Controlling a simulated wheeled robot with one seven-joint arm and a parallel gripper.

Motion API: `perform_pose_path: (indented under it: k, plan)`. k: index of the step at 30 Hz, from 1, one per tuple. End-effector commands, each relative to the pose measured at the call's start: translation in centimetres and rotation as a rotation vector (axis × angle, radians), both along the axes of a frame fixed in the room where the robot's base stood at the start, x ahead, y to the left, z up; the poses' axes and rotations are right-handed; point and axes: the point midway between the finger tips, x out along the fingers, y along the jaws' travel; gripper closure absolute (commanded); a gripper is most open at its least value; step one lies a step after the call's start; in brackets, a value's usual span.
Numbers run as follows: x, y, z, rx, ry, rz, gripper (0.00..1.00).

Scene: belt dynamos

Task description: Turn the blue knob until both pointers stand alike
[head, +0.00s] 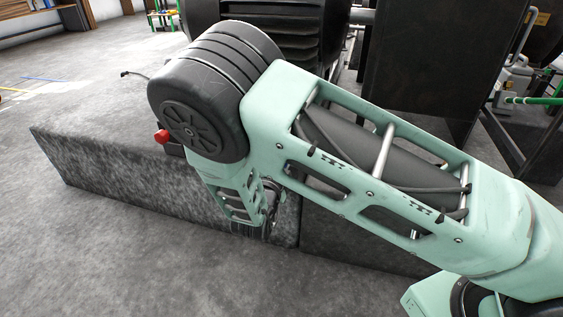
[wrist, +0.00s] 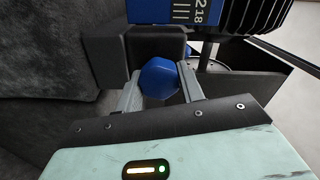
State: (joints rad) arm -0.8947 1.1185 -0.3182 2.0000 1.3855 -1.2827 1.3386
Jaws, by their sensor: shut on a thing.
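The blue knob (wrist: 158,77) sits in the middle of the wrist view, with a faceted front. My gripper (wrist: 159,84) has one grey finger on each side of it and is shut on it. A blue plate with white scale marks and digits (wrist: 180,12) shows at the top of the wrist view, cut off by the frame. I cannot make out either pointer. In the head view my gripper (head: 262,222) points down beside the speckled dark block, and my arm hides the knob.
The long speckled grey block (head: 120,180) stands on the concrete floor. A small red part (head: 161,136) shows by its top edge, beside my arm. A black finned machine (head: 290,30) stands behind my arm. The floor (head: 60,250) at front left is clear.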

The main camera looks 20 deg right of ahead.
Motion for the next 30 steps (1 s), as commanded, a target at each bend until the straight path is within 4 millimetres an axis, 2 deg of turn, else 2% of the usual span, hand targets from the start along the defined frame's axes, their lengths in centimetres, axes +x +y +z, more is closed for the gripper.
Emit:
perform_pose_path:
  k: [18, 30]
  plan:
    - [0.04, 0.14, -0.43, 0.45, -0.324, 0.003, 0.85]
    - [0.03, 0.2, -0.31, 0.6, -0.432, 0.003, 0.85]
